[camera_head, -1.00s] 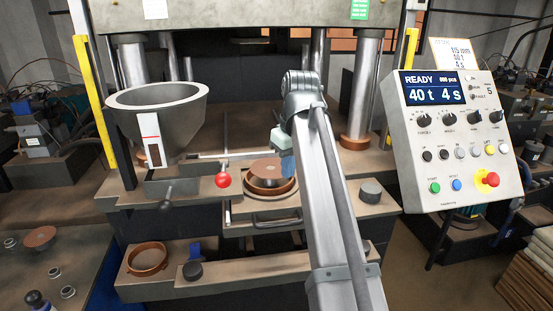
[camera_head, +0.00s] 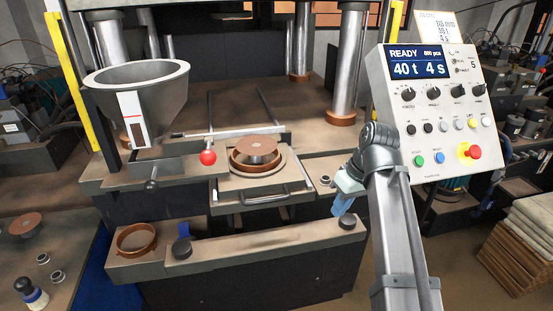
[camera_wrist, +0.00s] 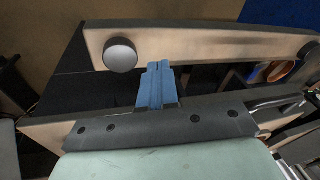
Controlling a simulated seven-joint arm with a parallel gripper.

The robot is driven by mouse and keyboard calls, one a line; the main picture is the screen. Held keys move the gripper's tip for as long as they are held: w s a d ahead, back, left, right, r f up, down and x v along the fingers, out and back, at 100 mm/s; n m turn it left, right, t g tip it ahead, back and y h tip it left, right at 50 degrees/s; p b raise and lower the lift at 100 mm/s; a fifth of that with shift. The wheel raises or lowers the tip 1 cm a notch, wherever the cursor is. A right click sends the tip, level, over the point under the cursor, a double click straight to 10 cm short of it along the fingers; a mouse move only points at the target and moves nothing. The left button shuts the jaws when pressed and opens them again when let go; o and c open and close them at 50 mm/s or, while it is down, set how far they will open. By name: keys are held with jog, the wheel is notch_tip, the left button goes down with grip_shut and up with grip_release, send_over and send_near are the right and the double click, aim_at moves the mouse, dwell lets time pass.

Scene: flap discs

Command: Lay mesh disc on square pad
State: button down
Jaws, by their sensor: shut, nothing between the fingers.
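My gripper (camera_head: 341,208) hangs over the right end of the front ledge, right of the press opening. Its blue fingers (camera_wrist: 157,72) are together and empty in the wrist view. A brown round disc (camera_head: 257,146) sits at the ring mould (camera_head: 240,163) on the sliding plate, left of my gripper. Another brown disc (camera_head: 24,224) lies on the left bench. I cannot tell which disc, if any, is the mesh one. No separate square pad can be made out with certainty.
A dark round knob (camera_head: 348,222) stands on the front ledge (camera_head: 275,240) near my fingers. A loose brown ring (camera_head: 136,238) lies at the ledge's left. The control box (camera_head: 435,115) is at the right. A stack of sheets (camera_head: 525,240) stands on the lower right.

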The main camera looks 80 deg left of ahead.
aim_at(268, 153)
jog(key=s+d+f+m+g+y, duration=0.3)
jog(key=s+d, duration=0.1)
jog(key=s+r+m+g+y, duration=0.4)
jog(key=s+r+m+y, duration=0.3)
jog(key=m, duration=0.8)
jog(key=w+a+r+m+t+y, duration=0.15)
jog(key=w+r+m+y, duration=0.3)
jog(key=m, duration=1.05)
jog(key=x, duration=1.4)
jog(key=shift+s+a+r, duration=0.2)
jog(key=shift+s+r, duration=0.2)
jog(key=shift+x, duration=1.05)
